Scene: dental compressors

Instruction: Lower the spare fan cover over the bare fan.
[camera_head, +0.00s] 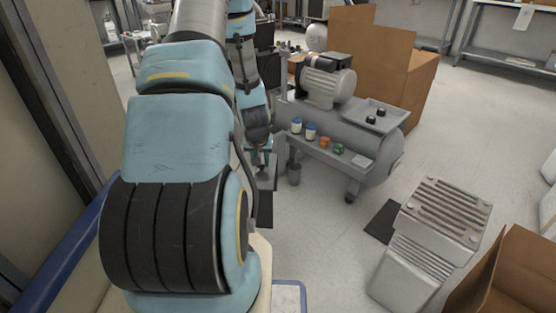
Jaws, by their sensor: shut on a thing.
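My gripper (261,153) is small in the head view, pointing down beyond my large blue and black arm links. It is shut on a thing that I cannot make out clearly. It is just left of the grey compressor (352,136), close to its left end in the picture. The compressor is a lying tank with a ribbed motor (322,86) on top. I cannot clearly pick out the spare fan cover or the bare fan; the area around my gripper is small and partly hidden by my arm.
A shelf on the compressor's front holds blue-capped jars (310,131), an orange piece (324,142) and a green piece (338,148). A grey ribbed unit (435,232) stands at right front. Cardboard boxes (420,88) stand behind.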

